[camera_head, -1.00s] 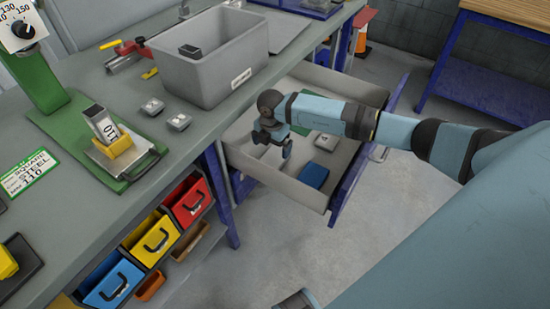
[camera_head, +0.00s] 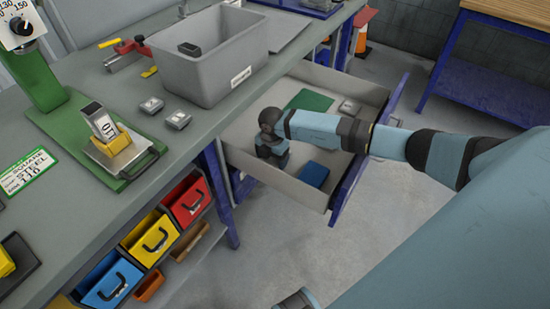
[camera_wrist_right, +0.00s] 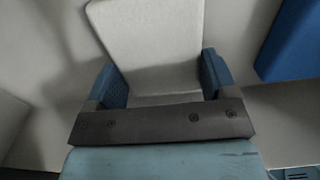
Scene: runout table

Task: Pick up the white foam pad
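The white foam pad (camera_wrist_right: 155,35) lies flat in the open drawer and shows in the right wrist view. In the head view it is hidden behind my right gripper (camera_head: 270,154), which points down into the left part of the drawer (camera_head: 262,181). In the right wrist view the two blue fingers of the gripper (camera_wrist_right: 164,78) stand wide apart, one at each side edge of the pad. I see no clear gap, and contact is hard to judge.
A blue block (camera_head: 313,174) lies right of the gripper, also in the wrist view (camera_wrist_right: 297,42). A green sheet (camera_head: 310,100) and a small light grey item (camera_head: 349,107) lie further back. The drawer walls enclose them. A grey bin (camera_head: 215,75) stands on the workbench.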

